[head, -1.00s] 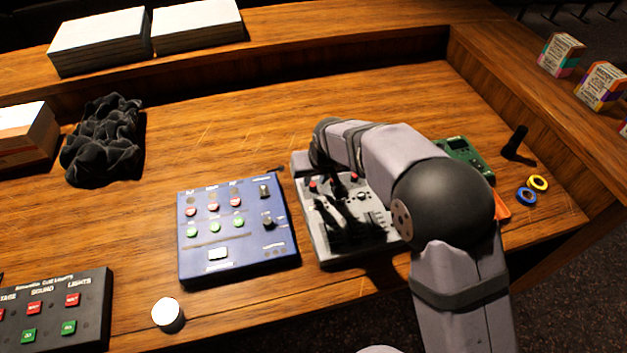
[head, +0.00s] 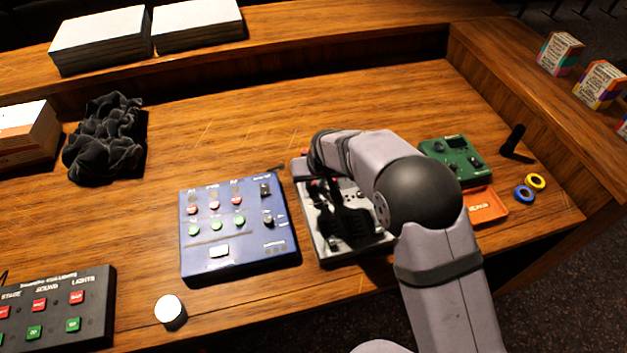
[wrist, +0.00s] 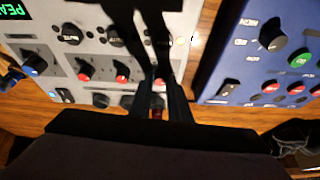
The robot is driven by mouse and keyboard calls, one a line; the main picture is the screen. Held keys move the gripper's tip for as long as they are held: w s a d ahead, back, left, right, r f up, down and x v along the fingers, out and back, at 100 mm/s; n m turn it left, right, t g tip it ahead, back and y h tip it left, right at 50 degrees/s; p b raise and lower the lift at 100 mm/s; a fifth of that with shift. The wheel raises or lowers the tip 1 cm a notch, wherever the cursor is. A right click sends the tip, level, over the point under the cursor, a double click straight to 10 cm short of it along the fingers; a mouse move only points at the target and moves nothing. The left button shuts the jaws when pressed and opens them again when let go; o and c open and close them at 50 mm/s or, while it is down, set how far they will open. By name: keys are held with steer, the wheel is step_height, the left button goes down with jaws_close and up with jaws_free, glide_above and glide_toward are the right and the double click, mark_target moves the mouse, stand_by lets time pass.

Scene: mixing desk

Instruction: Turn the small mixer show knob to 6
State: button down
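The grey mixer (head: 325,232) sits mid-desk, partly covered by my arm. In the wrist view its panel (wrist: 40,50) shows several dark knobs, some with red caps, and a green-lit display (wrist: 14,10). I cannot read which knob is marked show. My gripper (head: 345,215) points down over the mixer. In the wrist view its two dark fingers (wrist: 158,88) stand apart, with a red-capped knob (wrist: 160,82) seen between their tips. I cannot tell whether they touch it.
A blue panel (head: 235,262) with knobs and buttons stands close left of the mixer. A green device (head: 465,165) and orange tray (head: 488,208) lie to the right. A white-topped round knob (head: 170,310) stands near the front edge.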

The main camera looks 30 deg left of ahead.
steer(key=shift+s+a+f+m+b, duration=0.1)
steer(key=shift+m+b, duration=0.3)
steer(key=shift+b, duration=0.1)
steer(key=m+b, duration=0.1)
steer(key=b, duration=0.1)
steer(key=m+t+h+b, duration=0.1)
steer(key=m+b, duration=0.1)
steer(key=shift+a+f+m, duration=0.15)
steer(key=shift+a+m, duration=0.05)
steer(key=shift+m, duration=0.1)
steer(key=m+h+b, duration=0.1)
steer(key=m+b, duration=0.1)
steer(key=m, duration=0.1)
steer(key=shift+s+a+m+h, duration=0.1)
steer(key=shift+m+h, duration=0.2)
steer(key=shift+h, duration=0.1)
steer(key=shift+r+m+h, duration=0.25)
steer(key=shift+m+h, duration=0.15)
steer(key=shift+m, duration=0.6)
steer(key=m, duration=0.1)
steer(key=m+h+p, duration=0.1)
steer(key=shift+a+r+m, duration=0.15)
steer(key=shift+m, duration=0.15)
steer(key=shift+a+m+h+p, duration=0.1)
steer(key=shift+m+h+p, duration=0.4)
steer(key=shift+m+p, duration=0.9)
steer(key=shift+m, duration=0.3)
steer(key=c, duration=1.9)
jaws_free()
steer(key=shift+c, duration=0.2)
